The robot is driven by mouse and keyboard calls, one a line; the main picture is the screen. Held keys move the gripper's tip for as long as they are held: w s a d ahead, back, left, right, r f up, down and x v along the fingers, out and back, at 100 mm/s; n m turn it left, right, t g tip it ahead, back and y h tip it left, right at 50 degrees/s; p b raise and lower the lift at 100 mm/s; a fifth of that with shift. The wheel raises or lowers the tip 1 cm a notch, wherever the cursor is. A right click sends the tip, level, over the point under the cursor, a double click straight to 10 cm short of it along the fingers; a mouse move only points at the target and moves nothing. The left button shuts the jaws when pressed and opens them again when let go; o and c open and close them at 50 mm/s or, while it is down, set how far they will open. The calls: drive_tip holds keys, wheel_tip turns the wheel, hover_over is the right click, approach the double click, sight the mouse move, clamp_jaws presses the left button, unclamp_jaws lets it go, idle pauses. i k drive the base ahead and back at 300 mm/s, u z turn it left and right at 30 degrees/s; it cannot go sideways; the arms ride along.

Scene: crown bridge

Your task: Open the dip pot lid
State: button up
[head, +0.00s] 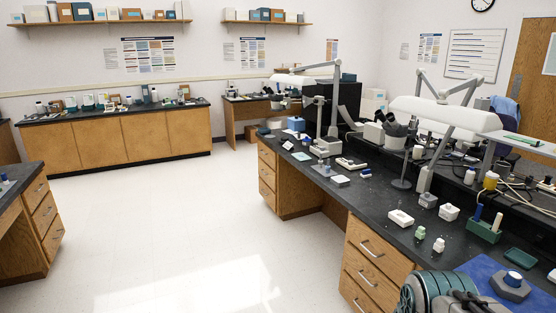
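I cannot tell for certain which item is the dip pot. A grey hexagonal pot (511,286) with a round blue-and-white top stands on a blue mat (476,267) at the lower right in the head view. A small green-tinted jar (420,232) and a small white-capped jar (439,245) stand upright on the black bench, left of the mat. Small lidded containers (448,212) stand behind them. A part of my arm, teal and ribbed, shows at the bottom edge, left of the pot. My gripper's fingers do not show.
A green block (484,231) holding upright tools and a green tray (520,257) stand behind the mat. A white lamp (445,115) overhangs the black bench (385,210). Cables lie at the right. The floor (180,220) to the left is clear.

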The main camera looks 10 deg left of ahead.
sight(329, 139)
drive_tip(key=u, duration=0.15)
drive_tip(key=i, duration=1.25)
drive_tip(key=z, duration=0.15)
